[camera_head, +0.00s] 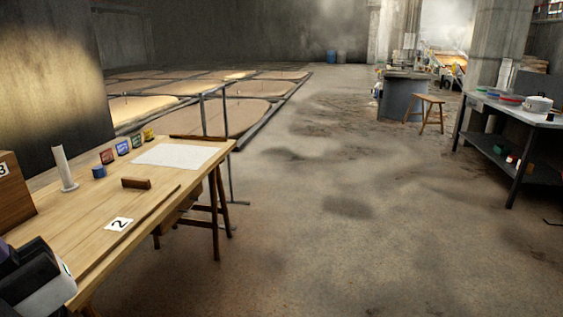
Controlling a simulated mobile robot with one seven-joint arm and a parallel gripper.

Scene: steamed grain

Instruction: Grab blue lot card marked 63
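Several small coloured cards stand in a slanting row on the wooden table at the left. A blue card (123,148) stands between a dark red card (107,156) and a green card (137,141), with a yellow card (149,134) at the far end. The markings on the cards are too small to read, so I cannot tell whether the blue one bears 63. A white and black part of my own arm shows at the lower left corner, well apart from the cards. No gripper fingers are in view.
The wooden table (170,183) also holds a white cylinder (64,168), a small blue object (98,172), a brown block (136,183), a white sheet (176,156), and a label marked 2 (118,224). A dark metal table (515,113) stands right. The floor between is open.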

